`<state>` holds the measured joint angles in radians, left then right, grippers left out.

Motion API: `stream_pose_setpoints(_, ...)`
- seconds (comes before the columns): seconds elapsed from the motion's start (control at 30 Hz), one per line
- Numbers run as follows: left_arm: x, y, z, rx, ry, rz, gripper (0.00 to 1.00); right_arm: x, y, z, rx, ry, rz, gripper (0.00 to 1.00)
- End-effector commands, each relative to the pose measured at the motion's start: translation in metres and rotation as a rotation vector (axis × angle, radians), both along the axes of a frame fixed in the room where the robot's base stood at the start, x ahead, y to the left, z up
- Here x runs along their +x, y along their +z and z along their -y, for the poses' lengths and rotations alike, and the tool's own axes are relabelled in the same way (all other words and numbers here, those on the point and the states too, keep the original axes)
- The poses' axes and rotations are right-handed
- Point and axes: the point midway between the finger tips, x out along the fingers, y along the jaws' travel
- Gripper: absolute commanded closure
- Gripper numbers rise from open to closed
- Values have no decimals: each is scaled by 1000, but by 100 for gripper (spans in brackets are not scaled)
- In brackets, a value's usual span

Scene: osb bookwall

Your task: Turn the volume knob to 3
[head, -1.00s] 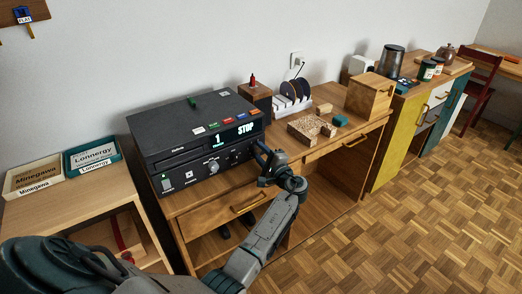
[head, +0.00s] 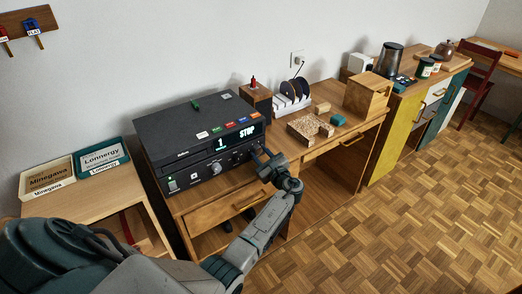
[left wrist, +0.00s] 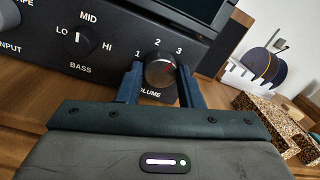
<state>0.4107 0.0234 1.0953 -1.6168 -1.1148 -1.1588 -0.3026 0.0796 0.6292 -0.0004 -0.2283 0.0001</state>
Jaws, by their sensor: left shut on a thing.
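My left gripper (head: 261,154) is shut on the knob, with one finger on each side (left wrist: 161,88). In the head view the gripper hides the knob. My right gripper is out of view.
A bass knob (left wrist: 78,40) is left of the volume knob. Right of the player are a disc rack (head: 292,103), a cork block tray (head: 303,130) and a wooden box (head: 368,93). Two labelled trays (head: 103,158) (head: 47,178) lie on the left cabinet. The floor in front is clear.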

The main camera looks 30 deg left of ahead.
Motion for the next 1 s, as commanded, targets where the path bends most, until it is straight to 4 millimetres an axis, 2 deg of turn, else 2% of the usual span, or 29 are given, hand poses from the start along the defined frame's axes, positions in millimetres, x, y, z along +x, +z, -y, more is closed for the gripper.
stream_pose_setpoints(0.1,-1,1,0,26,0,-70,90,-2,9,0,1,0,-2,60)
stream_pose_setpoints(0.4,-1,-1,0,69,0,-173,90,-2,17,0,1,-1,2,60)
stream_pose_setpoints(0.93,-1,-2,0,78,0,-194,90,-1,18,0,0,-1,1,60)
stream_pose_setpoints(0.97,-1,-2,0,78,0,-194,65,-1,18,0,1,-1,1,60)
stream_pose_setpoints(1.0,-1,-2,0,78,0,-193,57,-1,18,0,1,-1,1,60)
